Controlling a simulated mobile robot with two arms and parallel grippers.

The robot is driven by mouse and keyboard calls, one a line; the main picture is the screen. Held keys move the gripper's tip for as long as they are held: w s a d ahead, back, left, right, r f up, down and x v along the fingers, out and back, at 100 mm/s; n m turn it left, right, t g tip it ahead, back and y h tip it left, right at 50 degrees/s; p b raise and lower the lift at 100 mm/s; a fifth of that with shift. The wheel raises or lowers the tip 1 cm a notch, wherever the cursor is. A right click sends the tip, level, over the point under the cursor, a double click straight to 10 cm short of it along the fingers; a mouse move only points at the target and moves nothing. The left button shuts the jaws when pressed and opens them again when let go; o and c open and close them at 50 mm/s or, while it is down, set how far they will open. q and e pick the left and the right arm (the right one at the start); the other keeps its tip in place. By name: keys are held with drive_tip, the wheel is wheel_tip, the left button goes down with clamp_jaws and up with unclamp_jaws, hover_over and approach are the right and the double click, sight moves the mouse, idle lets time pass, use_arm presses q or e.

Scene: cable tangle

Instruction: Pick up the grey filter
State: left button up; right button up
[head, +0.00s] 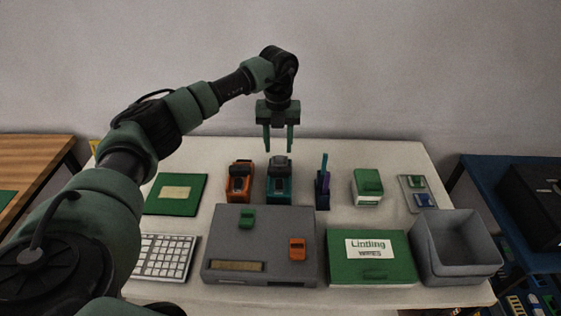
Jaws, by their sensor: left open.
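I cannot make out for certain which thing is the grey filter. The grey things in view are a large flat grey box (262,244) at the table's front middle, an open grey bin (456,266) at the front right, and a small grey tray (405,191) at the right. My left gripper (278,150) is open and empty, fingers pointing down. In the picture it is just above the teal device (279,187), apart from it, near the table's back edge. My right gripper is not in view.
An orange device (239,182), a pen holder (322,198) and a green-and-white box (367,188) stand in the back row. A green pad (176,194) and a keyboard (164,257) lie left. A green labelled box (371,258) sits beside the bin. The back strip is clear.

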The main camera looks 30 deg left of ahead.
sight(280, 159)
use_arm(q)
drive_tip(key=f, duration=0.1)
drive_tip(key=f+p, duration=0.1)
drive_tip(key=f, duration=0.3)
drive_tip(key=shift+w+d, duration=0.1)
drive_tip(key=shift+w, duration=0.2)
clamp_jaws()
drive_tip(key=shift+r, duration=0.15)
wheel_tip(280, 159, up, 20)
drive_tip(key=b, duration=0.2)
